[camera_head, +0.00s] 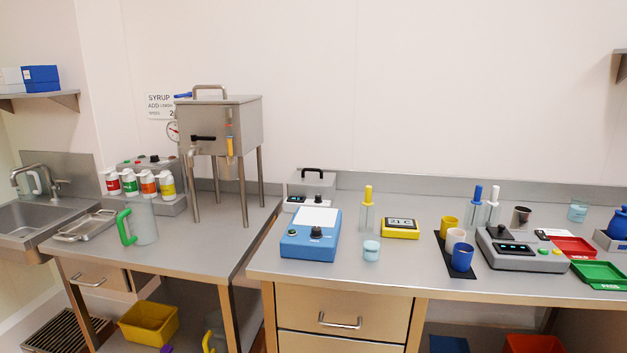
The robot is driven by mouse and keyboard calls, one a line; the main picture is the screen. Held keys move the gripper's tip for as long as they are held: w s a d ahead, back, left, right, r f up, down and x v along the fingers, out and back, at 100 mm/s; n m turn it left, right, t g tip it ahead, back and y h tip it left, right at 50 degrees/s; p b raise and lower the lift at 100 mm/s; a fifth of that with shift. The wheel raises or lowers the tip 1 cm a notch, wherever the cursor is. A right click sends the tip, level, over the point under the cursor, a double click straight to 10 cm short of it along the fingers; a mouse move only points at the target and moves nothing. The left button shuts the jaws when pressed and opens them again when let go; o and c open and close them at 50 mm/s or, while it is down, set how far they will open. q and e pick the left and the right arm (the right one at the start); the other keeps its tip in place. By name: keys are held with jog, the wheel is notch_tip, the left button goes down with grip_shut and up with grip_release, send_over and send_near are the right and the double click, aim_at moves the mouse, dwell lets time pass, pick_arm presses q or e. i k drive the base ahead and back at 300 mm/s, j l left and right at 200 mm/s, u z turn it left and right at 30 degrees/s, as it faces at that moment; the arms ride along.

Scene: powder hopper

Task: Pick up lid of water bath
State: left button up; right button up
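A small grey box (311,196) with a dark display and knobs stands against the back wall, behind a blue device; it looks like the water bath. Its flat grey lid (298,178) has a black handle (312,171) on top and appears to sit closed on the box. The blue device hides part of the box's lower front. A steel tank (222,125) on tall legs also has a lid with a metal handle (208,91). Neither of my grippers is in view.
The blue device (310,235) stands just in front of the grey box. A clear bottle with a yellow top (367,212) and a yellow display unit (400,228) stand to the right. Several cups and a grey scale (520,250) are farther right.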

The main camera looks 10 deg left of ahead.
aim_at(308, 176)
jog(key=i+l+z, duration=0.15)
jog(key=i+z, duration=0.2)
jog(key=i, duration=0.65)
